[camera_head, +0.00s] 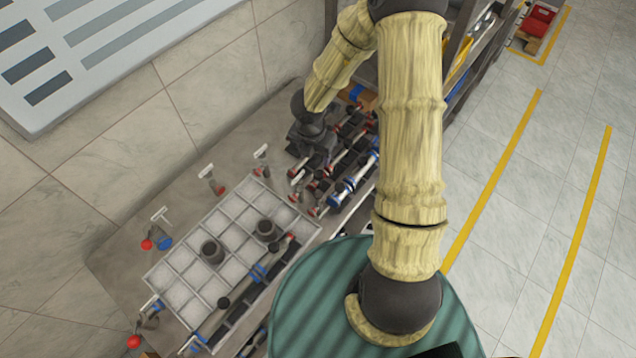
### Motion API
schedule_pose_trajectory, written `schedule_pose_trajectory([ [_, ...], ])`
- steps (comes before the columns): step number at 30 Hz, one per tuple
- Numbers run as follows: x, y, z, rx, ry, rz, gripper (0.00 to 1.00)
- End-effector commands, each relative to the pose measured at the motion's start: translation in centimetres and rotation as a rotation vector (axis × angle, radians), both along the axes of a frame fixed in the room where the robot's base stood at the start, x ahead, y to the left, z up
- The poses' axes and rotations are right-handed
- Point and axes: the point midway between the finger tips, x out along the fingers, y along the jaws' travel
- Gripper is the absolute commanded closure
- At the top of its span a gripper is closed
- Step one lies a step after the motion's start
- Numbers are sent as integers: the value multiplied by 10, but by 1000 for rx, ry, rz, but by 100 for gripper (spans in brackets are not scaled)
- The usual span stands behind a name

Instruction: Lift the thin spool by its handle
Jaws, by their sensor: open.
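My gripper (311,150) is a dark shape at the end of my bamboo-textured arm, over the far right part of the grey bench. It is open. Its fingertips are small and partly lost among dark parts below, and I see nothing clearly held. Several small upright pieces with pale T-shaped handles stand along the bench: one with a red body (212,180), one close to the left of my gripper (262,158), and a blue one (160,236) farther left. I cannot tell which is the thin spool; it may be hidden by my gripper or arm.
A pale gridded tray (190,290) on the bench holds two dark cylinders (212,250). Rows of red, blue and dark fittings (340,185) crowd the bench right of the tray. A shelf rack (470,60) stands beyond my arm. The floor at right is open.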

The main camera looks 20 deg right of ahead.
Motion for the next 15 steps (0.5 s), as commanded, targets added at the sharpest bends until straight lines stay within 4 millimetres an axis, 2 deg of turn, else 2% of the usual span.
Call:
schedule_pose_trajectory([
  [15,7,-7,-90,1,3,5,48],
])
